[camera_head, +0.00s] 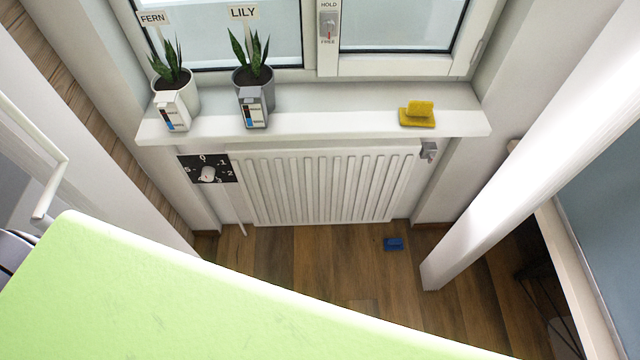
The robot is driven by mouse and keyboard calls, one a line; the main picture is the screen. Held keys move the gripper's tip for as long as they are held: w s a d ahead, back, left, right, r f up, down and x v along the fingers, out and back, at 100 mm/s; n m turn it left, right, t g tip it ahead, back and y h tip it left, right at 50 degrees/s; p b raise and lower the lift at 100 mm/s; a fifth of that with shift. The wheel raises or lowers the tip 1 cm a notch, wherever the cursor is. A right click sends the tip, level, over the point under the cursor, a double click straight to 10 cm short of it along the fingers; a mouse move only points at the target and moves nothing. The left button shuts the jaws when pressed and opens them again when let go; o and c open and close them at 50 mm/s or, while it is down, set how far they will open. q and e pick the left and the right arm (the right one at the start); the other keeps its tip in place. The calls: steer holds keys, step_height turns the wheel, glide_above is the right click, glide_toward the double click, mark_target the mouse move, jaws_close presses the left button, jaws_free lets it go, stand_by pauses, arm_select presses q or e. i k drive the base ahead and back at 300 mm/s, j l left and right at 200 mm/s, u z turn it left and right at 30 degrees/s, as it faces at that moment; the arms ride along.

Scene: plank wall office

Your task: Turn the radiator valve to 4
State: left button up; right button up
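The radiator valve is a white knob (208,174) on a black dial plate (189,165) with white numbers, at the upper left of the radiator. I can read 0, 1, 2 and 5 around it; other numbers are hidden or too small. I cannot tell which number the knob points to. The white ribbed radiator (325,185) hangs under the window sill. Neither of my grippers is in view.
A blue block (393,243) lies on the wooden floor. A green surface (180,300) fills the near left; a white panel (530,150) stands at right.

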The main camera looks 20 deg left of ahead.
mark_target(208, 172)
steer(key=u, duration=1.5)
